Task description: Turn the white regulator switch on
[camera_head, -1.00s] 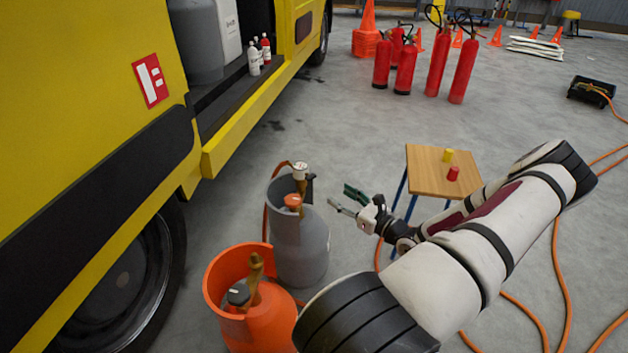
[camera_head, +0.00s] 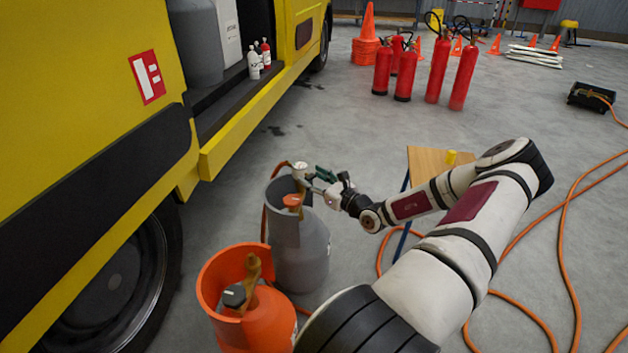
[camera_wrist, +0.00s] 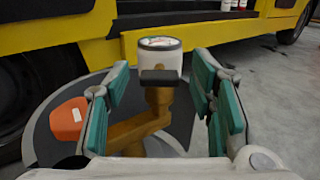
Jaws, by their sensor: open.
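The white regulator (camera_head: 300,171) sits on top of the grey gas cylinder (camera_head: 301,250). In the wrist view the regulator (camera_wrist: 160,55) is a white round body with a dial-like top and a dark block on its near side, above a brass fitting (camera_wrist: 140,130). My gripper (camera_head: 318,182) is at the regulator's right side in the head view. In the wrist view my gripper (camera_wrist: 163,100) is open, its green-padded fingers to the left and right of the regulator's lower part, with gaps visible. Whether the dark block is the switch I cannot tell.
An orange cap (camera_wrist: 69,118) is left of the brass fitting. An orange cylinder (camera_head: 250,310) stands in front of the grey one. The yellow truck (camera_head: 80,120) is close on the left. A small wooden table (camera_head: 426,163) is behind my arm. Orange hoses (camera_head: 562,260) lie on the floor.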

